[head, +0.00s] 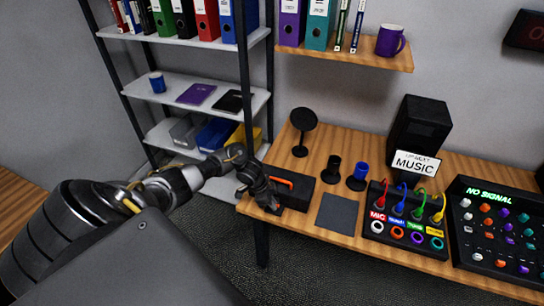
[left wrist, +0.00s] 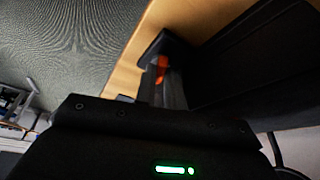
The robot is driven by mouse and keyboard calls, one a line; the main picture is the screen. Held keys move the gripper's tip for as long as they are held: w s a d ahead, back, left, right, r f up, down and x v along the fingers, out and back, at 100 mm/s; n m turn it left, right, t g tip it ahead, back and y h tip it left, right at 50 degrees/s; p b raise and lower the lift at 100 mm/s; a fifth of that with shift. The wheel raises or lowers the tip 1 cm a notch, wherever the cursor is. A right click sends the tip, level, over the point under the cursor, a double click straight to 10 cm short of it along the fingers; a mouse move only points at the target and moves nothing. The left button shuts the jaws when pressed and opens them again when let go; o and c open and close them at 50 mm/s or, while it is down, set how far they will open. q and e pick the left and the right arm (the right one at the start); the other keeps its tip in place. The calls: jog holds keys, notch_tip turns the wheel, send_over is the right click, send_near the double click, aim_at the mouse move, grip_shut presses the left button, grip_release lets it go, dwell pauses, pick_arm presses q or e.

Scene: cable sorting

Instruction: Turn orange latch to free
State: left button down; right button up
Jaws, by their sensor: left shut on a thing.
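The orange latch (head: 283,181) is a short orange bar on a black box (head: 295,194) at the left end of the desk. My left gripper (head: 262,188) is at the left end of the box, shut on the orange latch. The gripper hides part of the latch. In the left wrist view a bit of the orange latch (left wrist: 161,66) shows at the tips of my left gripper (left wrist: 162,82). My right gripper is in neither view.
The wooden desk (head: 342,166) also holds a grey pad (head: 338,213), a panel with coloured plugs (head: 402,228), a mixer (head: 500,238) and a black speaker (head: 418,135). A shelf rack (head: 192,92) stands behind my left arm.

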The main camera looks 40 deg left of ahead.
pick_arm(q)
jog(key=c, duration=1.5)
grip_release()
jog(key=shift+r, duration=0.1)
